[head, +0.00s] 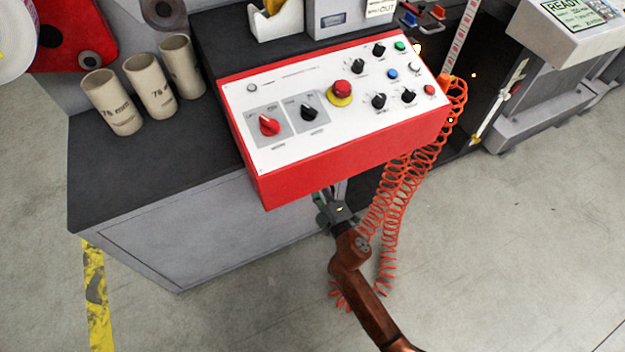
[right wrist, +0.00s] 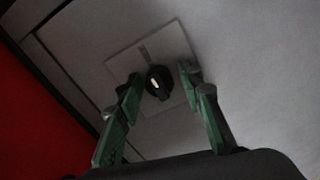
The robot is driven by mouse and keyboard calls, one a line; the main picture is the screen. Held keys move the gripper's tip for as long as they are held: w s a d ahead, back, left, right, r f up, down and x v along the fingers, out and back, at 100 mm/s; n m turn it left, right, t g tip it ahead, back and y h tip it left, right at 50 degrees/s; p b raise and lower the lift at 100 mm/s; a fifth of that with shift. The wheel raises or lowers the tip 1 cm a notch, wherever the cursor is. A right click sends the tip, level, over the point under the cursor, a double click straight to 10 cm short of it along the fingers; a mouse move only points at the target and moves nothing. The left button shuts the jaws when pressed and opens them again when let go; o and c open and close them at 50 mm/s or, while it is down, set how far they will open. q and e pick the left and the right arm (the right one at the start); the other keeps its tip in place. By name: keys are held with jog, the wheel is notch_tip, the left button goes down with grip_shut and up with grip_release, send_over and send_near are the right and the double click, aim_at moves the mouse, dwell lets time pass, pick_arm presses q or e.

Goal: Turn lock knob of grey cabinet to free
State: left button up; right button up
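The grey cabinet (head: 190,235) stands under a dark worktop. Its lock knob (right wrist: 158,82) shows in the right wrist view as a small black knob with a bright mark, on a pale square plate (right wrist: 122,62) with lettering too dim to read. In the head view the knob is hidden behind the red control box. My right gripper (right wrist: 163,92) is open, with its green fingers on either side of the knob and a gap at each side. It also shows in the head view (head: 325,198), just below the box's front edge. My left gripper is not in view.
The red control box (head: 350,160) with several knobs and buttons overhangs the cabinet front, above my right gripper. A coiled orange cable (head: 392,205) hangs close beside my right arm. Cardboard cores (head: 150,88) stand on the worktop. The floor in front is clear.

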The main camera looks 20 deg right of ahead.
jog(key=shift+o, duration=0.6)
jog(key=s, duration=1.2)
jog(key=shift+d, duration=0.2)
